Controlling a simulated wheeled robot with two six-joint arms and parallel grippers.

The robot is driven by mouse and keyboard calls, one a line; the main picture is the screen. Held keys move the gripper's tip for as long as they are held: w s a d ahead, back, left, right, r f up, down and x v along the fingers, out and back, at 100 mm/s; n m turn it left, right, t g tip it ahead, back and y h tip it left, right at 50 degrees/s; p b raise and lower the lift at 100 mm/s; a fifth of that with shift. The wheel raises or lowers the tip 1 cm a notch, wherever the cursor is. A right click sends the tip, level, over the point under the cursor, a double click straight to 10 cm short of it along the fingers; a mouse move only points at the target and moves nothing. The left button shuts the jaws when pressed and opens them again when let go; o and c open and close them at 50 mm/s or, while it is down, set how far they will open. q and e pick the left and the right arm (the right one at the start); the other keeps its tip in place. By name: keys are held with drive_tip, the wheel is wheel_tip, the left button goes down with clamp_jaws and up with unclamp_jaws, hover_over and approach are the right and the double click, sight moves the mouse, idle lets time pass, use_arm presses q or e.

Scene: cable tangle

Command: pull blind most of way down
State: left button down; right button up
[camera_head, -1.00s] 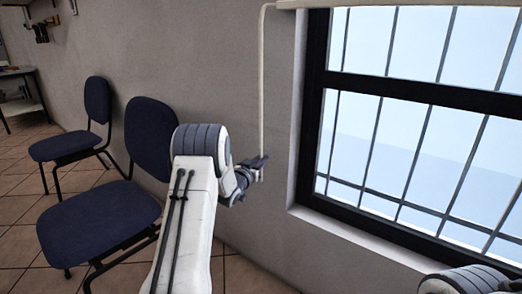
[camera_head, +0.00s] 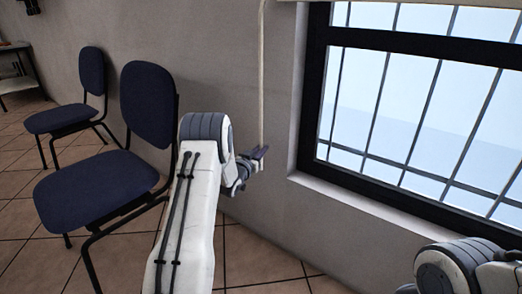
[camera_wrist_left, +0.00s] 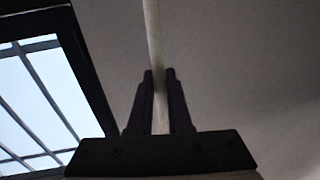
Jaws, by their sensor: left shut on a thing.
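The blind's pale cord (camera_head: 262,75) hangs along the grey wall just left of the window. It runs down into my left gripper (camera_head: 259,154). In the left wrist view the cord (camera_wrist_left: 153,40) passes between the two dark fingers of the left gripper (camera_wrist_left: 158,75), which are shut on it. The blind itself is almost wholly above the head view's top edge, so its lower edge cannot be judged. My right arm shows at the lower right, but its fingers are out of view.
The dark-framed, barred window (camera_head: 410,110) fills the right side, with a pale sill (camera_head: 370,210) below it. Two blue chairs (camera_head: 95,190) (camera_head: 92,72) stand at the left along the wall. Tiled floor (camera_head: 262,270) shows below the left gripper.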

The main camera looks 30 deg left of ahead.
use_arm(q)
drive_tip(key=c, duration=0.8)
unclamp_jaws()
drive_tip(key=shift+c, duration=0.2)
drive_tip(key=s+p, duration=0.3)
drive_tip(key=s, duration=0.7)
drive_tip(key=shift+s+d, duration=0.2)
drive_tip(key=shift+s, duration=0.05)
